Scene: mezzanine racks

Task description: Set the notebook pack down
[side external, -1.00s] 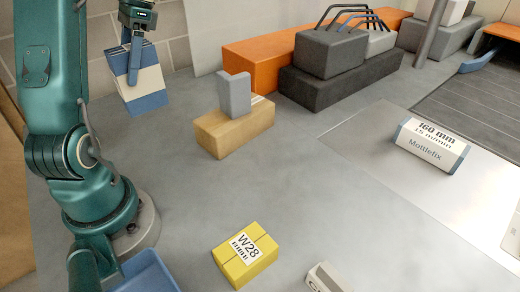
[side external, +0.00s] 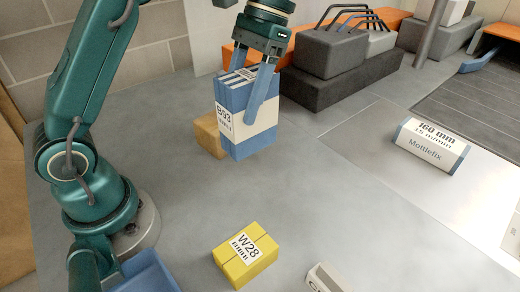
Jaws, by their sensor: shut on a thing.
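The notebook pack (side external: 229,128) is a blue and white bundle with a label reading B93. My gripper (side external: 262,98) is shut on it, with a blue finger across its near face. The pack hangs upright at the upper middle of the side external view. I cannot tell how high the pack is above the grey surface.
A yellow W28 box (side external: 245,255) lies at the front middle. A white Mottlefix pack (side external: 431,146) sits on a pale panel at right. A blue bin (side external: 146,275) is beside my base. The middle floor is clear.

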